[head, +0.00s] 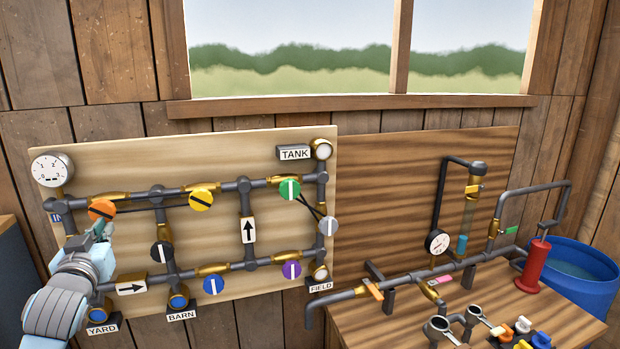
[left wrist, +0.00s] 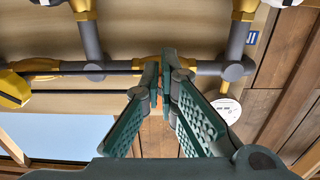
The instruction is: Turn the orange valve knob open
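The orange valve knob (head: 102,208) sits on the upper pipe at the left of the pale board, right of the gauge. A dark bar crosses its face, slanting slightly. My left gripper (head: 103,229) reaches up to it from below left, its fingertips close to the knob's lower edge. In the left wrist view the green fingers (left wrist: 160,80) are close together with a narrow gap, and a bit of orange shows between them. The fingers hide most of the knob there. I cannot tell whether they touch or grip it. My right gripper is not in view.
The yellow knob (head: 201,201) is right of the orange one on the same pipe and shows in the left wrist view (left wrist: 12,88). A gauge (head: 52,170) is at upper left. A black knob (head: 162,254) and blue knob (head: 213,285) are lower. A workbench (head: 400,325) stands right.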

